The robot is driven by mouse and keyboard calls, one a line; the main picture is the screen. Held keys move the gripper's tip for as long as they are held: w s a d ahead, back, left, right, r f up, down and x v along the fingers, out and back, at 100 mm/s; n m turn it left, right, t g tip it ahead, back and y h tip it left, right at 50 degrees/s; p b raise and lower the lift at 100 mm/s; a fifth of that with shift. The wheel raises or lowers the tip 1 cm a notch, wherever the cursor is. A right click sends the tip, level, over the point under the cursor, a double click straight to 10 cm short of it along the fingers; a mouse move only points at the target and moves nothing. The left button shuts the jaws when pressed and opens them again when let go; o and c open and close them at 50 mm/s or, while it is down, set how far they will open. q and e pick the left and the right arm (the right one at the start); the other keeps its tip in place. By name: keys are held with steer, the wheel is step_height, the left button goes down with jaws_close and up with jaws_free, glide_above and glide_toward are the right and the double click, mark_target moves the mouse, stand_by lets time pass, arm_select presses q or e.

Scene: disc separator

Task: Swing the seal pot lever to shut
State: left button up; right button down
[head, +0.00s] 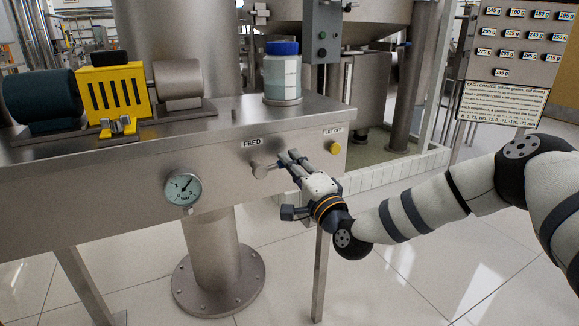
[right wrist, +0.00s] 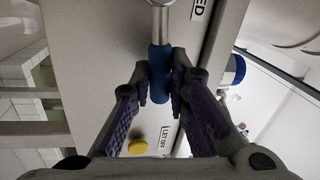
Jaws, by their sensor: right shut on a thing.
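A metal lever (head: 260,170) sticks out from the front of the steel bench, under the FEED label (head: 252,142). In the head view it points right toward my right gripper (head: 293,160). In the right wrist view its metal shaft (right wrist: 160,22) ends in a blue grip (right wrist: 159,60). My right gripper also shows there (right wrist: 159,88), shut on the end of the blue grip with one finger on each side. No label naming a seal pot is readable, so I cannot tell from lettering that this is its lever. My left gripper is not in view.
A yellow LET OFF button (head: 335,148) sits just right of my right gripper. A pressure gauge (head: 182,188) is on the bench front at left. A blue-lidded jar (head: 282,72) stands on the bench top. A bench leg (head: 320,275) is below my gripper.

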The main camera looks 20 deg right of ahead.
steer(key=shift+f+m+b, duration=0.5)
steer(key=shift+f+m, duration=0.1)
steer(key=shift+m, duration=0.2)
steer(key=c, duration=1.5)
jaws_free()
steer(key=shift+c, duration=0.2)
steer(key=s+f, duration=0.2)
steer(key=s, duration=1)
steer(key=shift+d+f, duration=0.15)
